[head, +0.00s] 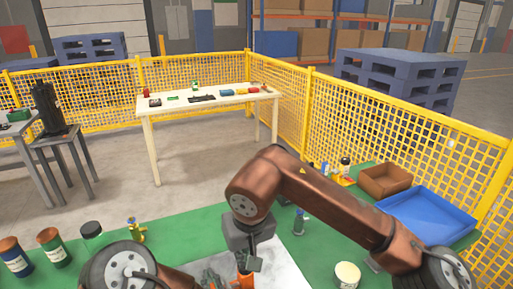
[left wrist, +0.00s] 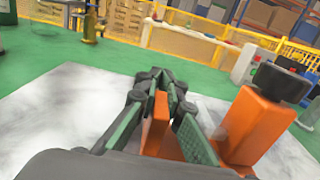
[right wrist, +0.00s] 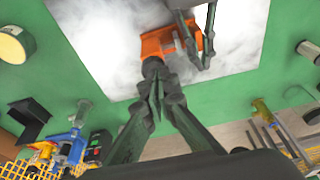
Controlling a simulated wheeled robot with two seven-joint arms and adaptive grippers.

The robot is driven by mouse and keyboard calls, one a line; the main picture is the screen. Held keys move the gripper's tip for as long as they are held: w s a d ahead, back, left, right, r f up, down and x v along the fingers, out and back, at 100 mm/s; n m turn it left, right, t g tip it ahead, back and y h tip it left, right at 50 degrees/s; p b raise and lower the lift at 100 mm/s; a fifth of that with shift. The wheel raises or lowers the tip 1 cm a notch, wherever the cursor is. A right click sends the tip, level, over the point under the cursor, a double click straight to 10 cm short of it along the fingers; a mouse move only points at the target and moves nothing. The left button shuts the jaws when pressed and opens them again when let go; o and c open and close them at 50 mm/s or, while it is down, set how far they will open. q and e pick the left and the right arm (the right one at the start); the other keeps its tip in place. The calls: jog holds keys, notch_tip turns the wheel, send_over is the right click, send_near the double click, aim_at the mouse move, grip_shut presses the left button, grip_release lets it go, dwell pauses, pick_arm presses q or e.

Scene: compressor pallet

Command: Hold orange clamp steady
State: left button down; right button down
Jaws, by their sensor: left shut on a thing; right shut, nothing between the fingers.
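The orange clamp (left wrist: 255,125) shows in the left wrist view with a dark round knob on top. My left gripper (left wrist: 163,82) is shut on an upright orange part of it, with the larger orange block just right of the fingers. In the head view only a bit of the clamp (head: 243,282) shows at the bottom edge. My right gripper (right wrist: 158,80) is shut and empty, its tips close to the clamp (right wrist: 158,42) in the right wrist view. I cannot tell whether they touch it. The left fingers also show beside the clamp there.
The clamp is over a whitish plate (right wrist: 110,50) on a green surface (head: 205,222). A blue tray (head: 425,217), a brown box (head: 386,180) and small bottles stand at right. Several jars (head: 53,247) stand at left. A yellow mesh fence (head: 400,145) is behind.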

aim_at(245, 272)
jog(key=shift+s+d+x, duration=0.1)
jog(key=shift+s+x, duration=0.15)
jog(key=shift+x, duration=0.8)
jog(key=shift+s+d+x, duration=0.1)
jog(key=shift+s+x, duration=0.1)
jog(key=shift+x, duration=0.8)
jog(key=shift+s+d+x, duration=0.1)
jog(key=shift+s+x, duration=0.15)
jog(key=shift+x, duration=0.8)
jog(key=shift+f, duration=0.2)
jog(key=shift+w, duration=0.15)
jog(key=shift+w+d, duration=0.15)
jog(key=shift+d, duration=0.55)
jog(key=shift+w+d, duration=0.15)
jog(key=shift+d, duration=0.15)
jog(key=shift+w+d, duration=0.25)
jog(key=shift+d, duration=0.05)
jog(key=shift+d, duration=0.1)
